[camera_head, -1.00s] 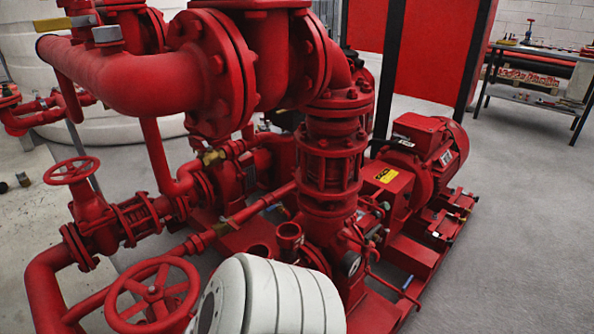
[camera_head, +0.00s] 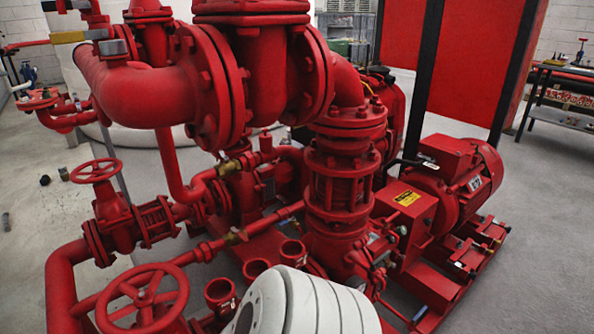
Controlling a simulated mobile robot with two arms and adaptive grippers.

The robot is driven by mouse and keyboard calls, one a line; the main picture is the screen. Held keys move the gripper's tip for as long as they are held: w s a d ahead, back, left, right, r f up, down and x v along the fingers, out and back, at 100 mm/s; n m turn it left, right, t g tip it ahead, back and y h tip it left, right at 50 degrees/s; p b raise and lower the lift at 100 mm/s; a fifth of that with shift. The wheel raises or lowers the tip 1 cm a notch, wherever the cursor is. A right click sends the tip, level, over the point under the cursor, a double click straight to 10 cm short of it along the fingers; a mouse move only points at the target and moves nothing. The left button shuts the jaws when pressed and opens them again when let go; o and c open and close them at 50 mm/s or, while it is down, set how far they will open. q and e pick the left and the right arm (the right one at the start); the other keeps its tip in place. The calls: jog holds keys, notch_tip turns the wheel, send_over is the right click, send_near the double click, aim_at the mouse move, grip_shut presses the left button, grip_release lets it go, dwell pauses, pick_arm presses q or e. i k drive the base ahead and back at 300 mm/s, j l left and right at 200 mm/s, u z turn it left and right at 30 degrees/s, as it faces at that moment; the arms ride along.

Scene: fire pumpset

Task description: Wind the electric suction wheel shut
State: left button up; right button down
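Two red spoked handwheels show on the pump set's left side. The larger, nearer wheel (camera_head: 142,298) is at the bottom left, tilted toward me with open gaps between its spokes. The smaller wheel (camera_head: 96,170) sits higher and further left, on top of a red gate valve (camera_head: 116,226). I see no label that tells which one is the electric suction wheel. How far either valve is turned cannot be told. Neither of my grippers is in view, and nothing is touching either wheel.
A thick red pipe (camera_head: 130,92) with large flanges crosses above the wheels. A white ribbed rounded body (camera_head: 305,305) fills the bottom centre beside the near wheel. A red electric motor (camera_head: 455,175) stands at the right. Grey floor (camera_head: 540,230) is clear at the far right.

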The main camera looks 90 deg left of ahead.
aim_at(145, 303)
jog(key=i+u, duration=0.1)
jog(key=u, duration=0.3)
jog(key=i+u, duration=0.1)
jog(key=u, duration=0.25)
jog(key=l+u, duration=0.1)
jog(key=u, duration=2.8)
jog(key=l, duration=0.1)
